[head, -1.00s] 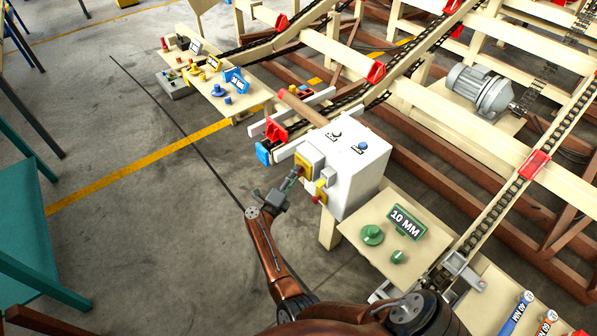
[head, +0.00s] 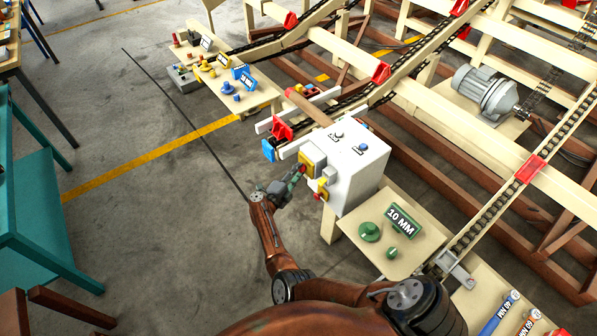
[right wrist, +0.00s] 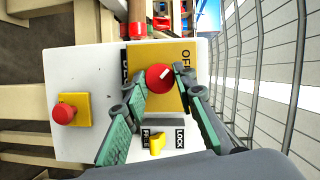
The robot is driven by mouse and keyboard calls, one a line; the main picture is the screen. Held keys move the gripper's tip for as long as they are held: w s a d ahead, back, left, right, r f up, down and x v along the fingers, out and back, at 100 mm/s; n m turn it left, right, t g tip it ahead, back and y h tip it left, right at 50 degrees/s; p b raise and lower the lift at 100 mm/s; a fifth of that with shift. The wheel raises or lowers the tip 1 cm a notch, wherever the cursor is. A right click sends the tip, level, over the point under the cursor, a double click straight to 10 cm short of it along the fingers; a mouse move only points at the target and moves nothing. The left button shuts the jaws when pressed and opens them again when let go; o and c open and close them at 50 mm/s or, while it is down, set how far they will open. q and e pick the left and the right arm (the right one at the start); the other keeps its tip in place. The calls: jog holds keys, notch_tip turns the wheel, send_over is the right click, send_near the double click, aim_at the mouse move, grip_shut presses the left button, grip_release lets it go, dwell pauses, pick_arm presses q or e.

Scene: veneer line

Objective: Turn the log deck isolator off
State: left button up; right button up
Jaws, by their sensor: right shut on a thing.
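The isolator is a red rotary knob (right wrist: 159,77) with a white mark, on a yellow plate (right wrist: 171,101) on the side of a white control box (head: 357,180). The mark points to the upper right in the right wrist view. An OFF label (right wrist: 187,58) stands right of the knob; the label on the left is partly hidden. My right gripper (right wrist: 159,82) has its green-padded fingers on both sides of the knob and is shut on it. It also shows in the head view (head: 299,173). My left gripper is not in view.
A small yellow lever (right wrist: 157,143) with a LOCK label sits below the plate. A red push button (right wrist: 64,114) on a yellow base is beside it. A green 10 MM sign (head: 403,221) stands on a shelf right of the box. The floor left of my arm is open.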

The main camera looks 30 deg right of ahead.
jog(key=o, duration=1.2)
jog(key=shift+c, duration=0.2)
